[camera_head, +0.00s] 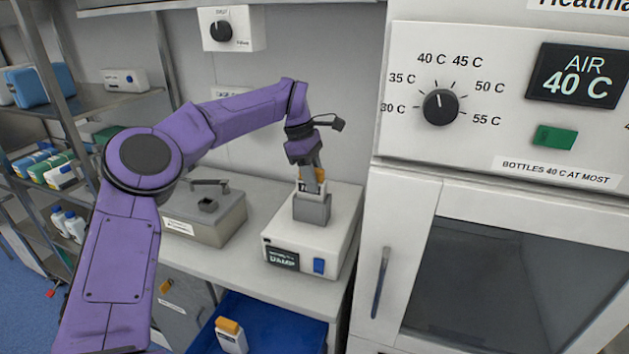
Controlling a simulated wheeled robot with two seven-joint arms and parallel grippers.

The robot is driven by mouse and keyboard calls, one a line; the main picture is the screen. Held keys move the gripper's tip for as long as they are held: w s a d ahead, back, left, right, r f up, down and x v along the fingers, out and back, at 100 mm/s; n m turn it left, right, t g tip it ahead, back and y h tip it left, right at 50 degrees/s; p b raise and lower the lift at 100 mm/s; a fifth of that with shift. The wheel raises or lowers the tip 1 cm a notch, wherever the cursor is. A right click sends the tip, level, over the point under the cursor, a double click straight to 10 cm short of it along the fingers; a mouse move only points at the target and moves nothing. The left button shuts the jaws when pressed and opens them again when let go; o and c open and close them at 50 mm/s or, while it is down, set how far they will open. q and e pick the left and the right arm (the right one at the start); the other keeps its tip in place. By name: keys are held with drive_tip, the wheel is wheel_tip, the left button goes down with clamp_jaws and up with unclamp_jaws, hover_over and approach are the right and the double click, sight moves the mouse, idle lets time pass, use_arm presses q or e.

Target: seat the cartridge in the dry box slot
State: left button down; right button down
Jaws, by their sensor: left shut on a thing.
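The dry box (335,243) is a white unit on the bench with a dark display that appears to read DAMP and a blue switch. A grey slot block (312,211) stands on its top. My left gripper (313,184) points down over the block and is shut on the cartridge (304,187), which has a white labelled body and an orange top. The cartridge is upright at the mouth of the slot; its lower end is hidden, so I cannot tell how deep it sits. My right gripper is out of view.
A blue bin (290,329) below the bench front holds another orange-topped white cartridge (231,340). A grey lidded box (218,220) stands left of the dry box. The heating cabinet (407,215) closes off the right. Shelves with bottles line the left.

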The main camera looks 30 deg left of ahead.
use_arm(q)
drive_tip(key=shift+s+d+r, duration=0.15)
drive_tip(key=shift+s, duration=0.2)
drive_tip(key=c, duration=0.9)
unclamp_jaws()
drive_tip(key=shift+c, duration=0.2)
drive_tip(key=shift+o, duration=0.8)
drive_tip(key=shift+w, duration=0.25)
drive_tip(key=shift+p+v, duration=0.55)
drive_tip(key=shift+v, duration=3.2)
